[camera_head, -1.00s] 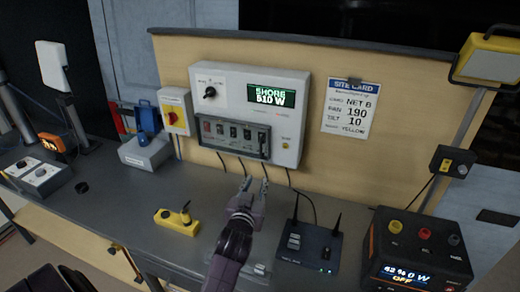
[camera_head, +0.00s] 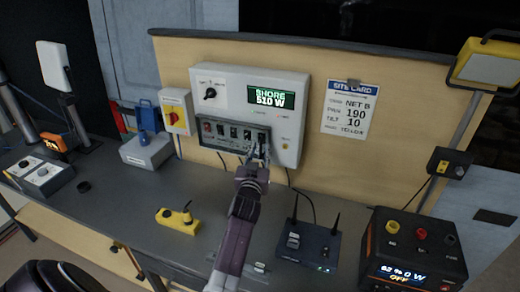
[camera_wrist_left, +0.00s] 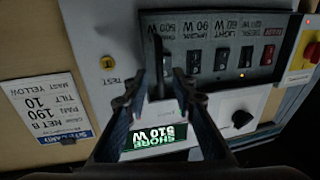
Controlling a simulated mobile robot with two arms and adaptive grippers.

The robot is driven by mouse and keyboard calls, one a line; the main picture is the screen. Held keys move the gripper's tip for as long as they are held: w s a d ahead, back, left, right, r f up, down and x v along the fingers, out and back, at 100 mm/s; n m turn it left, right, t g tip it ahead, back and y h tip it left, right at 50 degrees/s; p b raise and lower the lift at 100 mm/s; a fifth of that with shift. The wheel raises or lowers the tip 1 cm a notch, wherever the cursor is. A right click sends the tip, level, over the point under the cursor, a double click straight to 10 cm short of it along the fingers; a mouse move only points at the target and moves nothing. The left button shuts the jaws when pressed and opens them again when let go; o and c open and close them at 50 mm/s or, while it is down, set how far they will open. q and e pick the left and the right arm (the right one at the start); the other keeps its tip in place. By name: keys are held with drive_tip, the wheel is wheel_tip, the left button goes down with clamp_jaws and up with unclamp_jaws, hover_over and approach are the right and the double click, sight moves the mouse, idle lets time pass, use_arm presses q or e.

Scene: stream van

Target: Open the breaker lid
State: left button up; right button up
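The white breaker box (camera_head: 288,150) hangs on the wooden panel, with a lit display reading SHORE 510 W. Its breaker lid (camera_head: 222,121) is a grey-framed cover over a row of switches and looks shut; it also shows in the left wrist view (camera_wrist_left: 226,28). A dark upright handle (camera_wrist_left: 157,62) stands at the lid's end near the TEST button. My left gripper (camera_head: 258,152) is at the lid's right end. In the left wrist view its fingers (camera_wrist_left: 160,82) are apart, one on each side of the handle, with a gap showing. Contact cannot be told. My right gripper is not visible.
A yellow block (camera_head: 178,219), a black router (camera_head: 304,247) with two antennas and a black power unit (camera_head: 415,247) stand on the grey bench. A red-and-yellow switch box (camera_head: 177,112) hangs left of the breaker box. The bench front between block and router lies under my arm.

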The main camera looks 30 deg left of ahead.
use_arm(q)
drive_tip(key=shift+w+a, duration=0.1)
drive_tip(key=shift+w, duration=0.05)
clamp_jaws()
drive_tip(key=shift+f, duration=0.1)
idle(0.5)
